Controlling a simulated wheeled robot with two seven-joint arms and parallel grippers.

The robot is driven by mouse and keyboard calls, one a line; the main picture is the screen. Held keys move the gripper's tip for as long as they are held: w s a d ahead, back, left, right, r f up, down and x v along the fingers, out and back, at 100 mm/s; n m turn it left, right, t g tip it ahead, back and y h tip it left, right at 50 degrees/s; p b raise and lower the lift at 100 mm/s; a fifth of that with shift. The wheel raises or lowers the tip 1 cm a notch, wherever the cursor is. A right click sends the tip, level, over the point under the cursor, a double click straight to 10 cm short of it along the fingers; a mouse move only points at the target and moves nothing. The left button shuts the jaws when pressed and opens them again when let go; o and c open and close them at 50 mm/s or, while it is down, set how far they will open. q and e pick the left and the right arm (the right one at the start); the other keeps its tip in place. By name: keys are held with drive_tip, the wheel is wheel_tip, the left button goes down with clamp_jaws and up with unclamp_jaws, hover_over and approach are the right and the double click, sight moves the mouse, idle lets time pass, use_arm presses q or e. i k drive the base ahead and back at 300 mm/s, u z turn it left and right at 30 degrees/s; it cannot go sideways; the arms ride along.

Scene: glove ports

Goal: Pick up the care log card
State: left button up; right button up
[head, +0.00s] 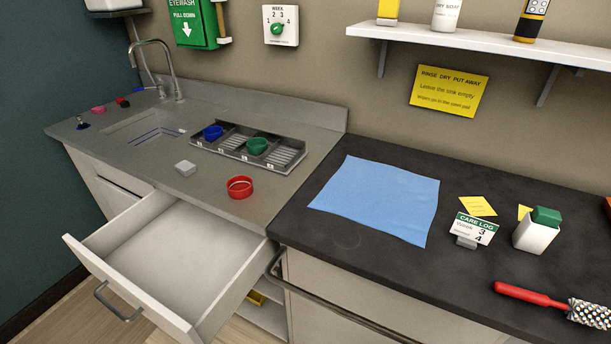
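The care log card (475,228) is a white card with a green header reading "CARE LOG", the word "Week" and the figures 3 and 4. It stands tilted in a small grey holder (466,242) on the dark counter at the right. A yellow note (478,206) lies just behind it. Neither of my grippers shows in the head view.
A white bottle with a green cap (536,232) stands right of the card, and a red-handled brush (540,297) lies in front. A blue cloth (378,199) lies to the left. An open, empty drawer (175,262) juts out at the left. A shelf (500,42) hangs above.

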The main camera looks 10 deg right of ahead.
sight(470, 230)
drive_tip(key=z, duration=1.45)
drive_tip(key=k, duration=0.5)
drive_tip(key=z, duration=2)
drive_tip(key=i, duration=1.55)
drive_tip(key=u, duration=2.5)
